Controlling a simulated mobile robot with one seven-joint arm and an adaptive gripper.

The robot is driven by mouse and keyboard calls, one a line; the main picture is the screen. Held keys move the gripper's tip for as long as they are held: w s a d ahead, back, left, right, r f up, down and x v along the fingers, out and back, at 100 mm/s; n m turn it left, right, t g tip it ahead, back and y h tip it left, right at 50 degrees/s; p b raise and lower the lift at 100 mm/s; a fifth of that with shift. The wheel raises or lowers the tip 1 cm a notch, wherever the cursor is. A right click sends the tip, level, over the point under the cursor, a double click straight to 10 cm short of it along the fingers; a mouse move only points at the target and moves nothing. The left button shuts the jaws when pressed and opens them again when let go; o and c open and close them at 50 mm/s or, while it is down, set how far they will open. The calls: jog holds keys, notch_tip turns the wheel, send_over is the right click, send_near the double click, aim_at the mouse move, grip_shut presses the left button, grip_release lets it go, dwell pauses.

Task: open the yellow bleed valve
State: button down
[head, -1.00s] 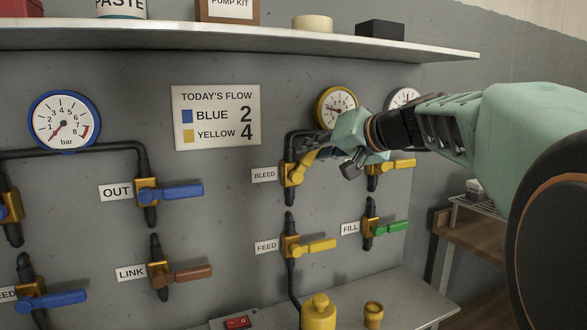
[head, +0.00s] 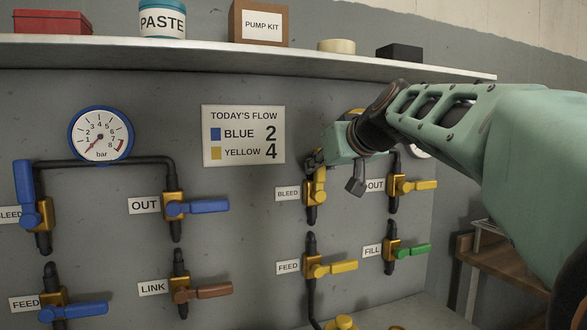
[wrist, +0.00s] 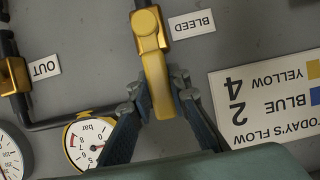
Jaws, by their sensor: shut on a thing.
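The yellow bleed valve (head: 315,192) is on the wall panel beside its BLEED label (head: 288,193). Its yellow lever points up, nearly in line with the pipe. My gripper (head: 322,160) is at the lever's upper end, coming from the upper right. In the wrist view, the yellow lever (wrist: 156,70) runs between the two fingers of my gripper (wrist: 160,92), which are shut on its free end. The yellow-rimmed gauge (wrist: 90,143) shows in the wrist view; in the head view my gripper mostly hides it.
The yellow OUT valve (head: 397,186) is close to the right, with the yellow FEED valve (head: 315,263) and green-handled FILL valve (head: 393,250) below. A shelf (head: 250,58) juts out above. The flow sign (head: 243,135) is left of my gripper.

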dwell(0.4)
jog(key=c, duration=1.8)
grip_release()
